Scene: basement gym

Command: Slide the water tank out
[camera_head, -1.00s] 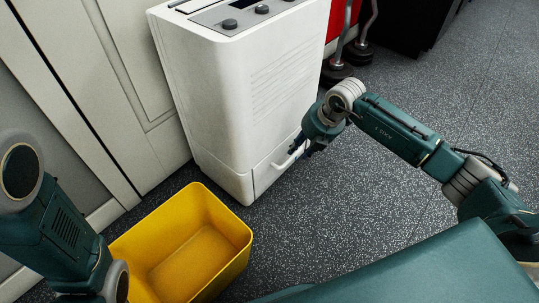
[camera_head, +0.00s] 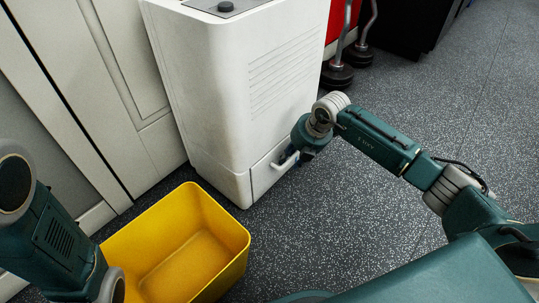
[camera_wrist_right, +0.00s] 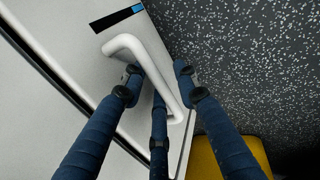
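The water tank (camera_head: 264,178) is the low front section of a white dehumidifier (camera_head: 240,110) and looks shut, flush with the body. Its white bar handle (camera_head: 283,163) also shows large in the right wrist view (camera_wrist_right: 151,66). My right gripper (camera_head: 291,158) is at this handle. In the right wrist view its blue fingers (camera_wrist_right: 158,76) lie on both sides of the bar, with a gap between the bar and the right finger, so it looks open around the handle. My left arm is at the left edge; its gripper is out of sight.
An empty yellow bin (camera_head: 236,262) stands on the floor just in front of the dehumidifier, to the left. A pale panelled wall (camera_head: 130,90) is on the left. Dumbbells (camera_head: 338,76) stand behind on the right. The speckled floor on the right is open.

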